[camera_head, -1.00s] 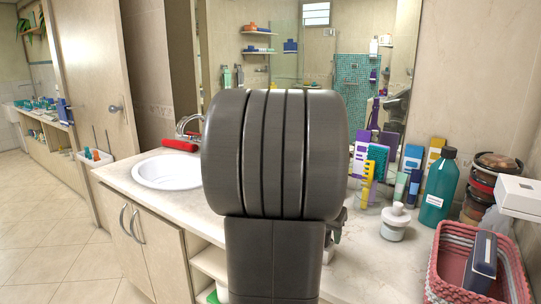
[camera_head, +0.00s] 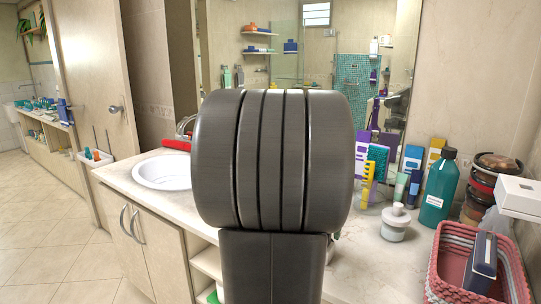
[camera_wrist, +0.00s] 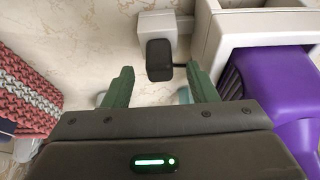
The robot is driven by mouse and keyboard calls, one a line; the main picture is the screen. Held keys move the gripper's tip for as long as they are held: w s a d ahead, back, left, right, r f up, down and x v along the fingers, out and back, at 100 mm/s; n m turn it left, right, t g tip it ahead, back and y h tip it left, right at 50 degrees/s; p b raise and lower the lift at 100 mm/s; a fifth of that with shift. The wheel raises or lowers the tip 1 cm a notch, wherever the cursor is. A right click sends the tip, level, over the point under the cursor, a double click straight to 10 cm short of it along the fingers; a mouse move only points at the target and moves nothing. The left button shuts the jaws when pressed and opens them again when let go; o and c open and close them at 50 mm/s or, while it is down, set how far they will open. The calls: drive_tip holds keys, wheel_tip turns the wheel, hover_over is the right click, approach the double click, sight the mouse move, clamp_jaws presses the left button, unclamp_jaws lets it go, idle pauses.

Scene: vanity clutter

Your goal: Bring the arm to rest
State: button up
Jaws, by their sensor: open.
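My gripper (camera_wrist: 160,70) shows in the wrist view with its two dark green fingers spread apart. No object is held between them. A dark block on a pale grey fixture (camera_wrist: 160,25) lies in view beyond the gap between the fingers; I cannot tell what it is. In the head view my dark grey arm fills the middle of the picture, upright above the counter (camera_head: 375,270). It hides the gripper and part of the counter behind it.
A red basket (camera_head: 435,280) holding a dark blue box stands at the right, and its woven side (camera_wrist: 22,95) shows in the wrist view. A teal bottle (camera_head: 437,190), a white jar (camera_head: 395,228) and several boxes stand behind. The sink (camera_head: 163,172) is at the left.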

drive_tip(key=v, duration=1.1)
drive_tip(key=x, duration=1.3)
drive_tip(key=shift+w+d+f, duration=0.2)
drive_tip(key=shift+f, duration=0.15)
wheel_tip(320, 180, up, 5)
drive_tip(key=p, duration=0.4)
drive_tip(key=shift+f, duration=0.1)
wheel_tip(320, 180, up, 3)
drive_tip(key=p, duration=0.2)
drive_tip(key=shift+a+p, duration=0.1)
drive_tip(key=shift+p, duration=0.2)
drive_tip(key=shift+s+f, duration=0.1)
drive_tip(key=shift+f, duration=0.05)
